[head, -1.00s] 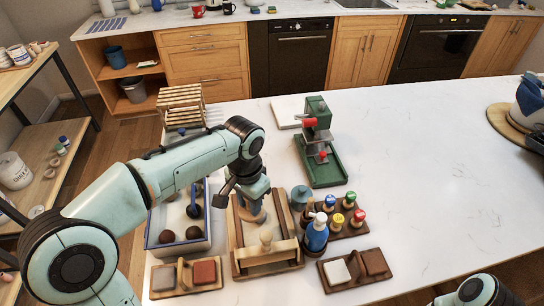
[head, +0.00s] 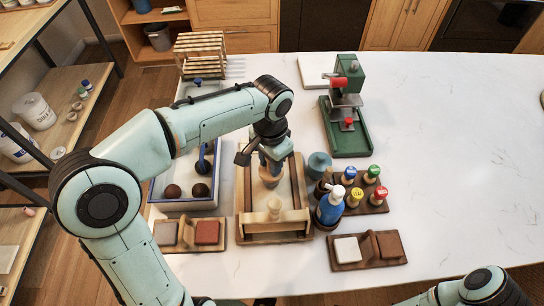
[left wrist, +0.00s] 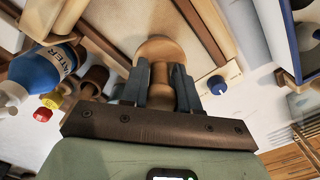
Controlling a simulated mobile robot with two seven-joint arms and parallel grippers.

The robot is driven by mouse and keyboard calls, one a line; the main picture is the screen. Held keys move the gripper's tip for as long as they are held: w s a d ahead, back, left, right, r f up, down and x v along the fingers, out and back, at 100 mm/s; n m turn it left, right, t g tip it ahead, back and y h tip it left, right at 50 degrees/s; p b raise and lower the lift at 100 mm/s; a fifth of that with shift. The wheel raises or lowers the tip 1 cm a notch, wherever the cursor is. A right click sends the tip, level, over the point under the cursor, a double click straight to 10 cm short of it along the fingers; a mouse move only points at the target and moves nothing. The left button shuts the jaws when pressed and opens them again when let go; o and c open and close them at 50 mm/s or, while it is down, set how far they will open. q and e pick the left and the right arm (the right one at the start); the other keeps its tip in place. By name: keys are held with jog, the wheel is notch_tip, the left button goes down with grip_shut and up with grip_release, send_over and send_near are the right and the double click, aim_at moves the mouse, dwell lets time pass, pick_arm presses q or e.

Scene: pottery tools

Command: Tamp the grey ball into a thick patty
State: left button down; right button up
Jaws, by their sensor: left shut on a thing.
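My left gripper (head: 272,160) is over the wooden board with raised side rails (head: 243,205), pointing down. It is shut on the handle of a wooden tamper (left wrist: 158,48), whose round wooden head shows beyond the fingers in the left wrist view. In the head view the tamper (head: 268,180) stands upright over the board's pale bed, between the rails. I cannot tell whether its face touches anything. The grey ball is not visible; the tamper or gripper may hide it. My right gripper is not in view.
A blue-edged tray (head: 186,205) with dark balls is left of the board. A blue water bottle (head: 331,205) and a rack of colored-top bottles (head: 378,206) stand close on the right. A green press (head: 347,130) is behind. The counter's right side is clear.

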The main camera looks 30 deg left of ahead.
pick_arm(q)
jog(key=shift+f, duration=0.3)
jog(key=shift+r, duration=0.1)
jog(key=shift+f+b, duration=0.4)
jog(key=shift+f, duration=0.45)
dwell(0.3)
jog(key=shift+r, duration=0.1)
jog(key=shift+r+p, duration=0.65)
jog(key=shift+r, duration=0.25)
jog(key=shift+w, duration=0.1)
jog(key=shift+f+b, duration=0.6)
jog(key=shift+f, duration=0.6)
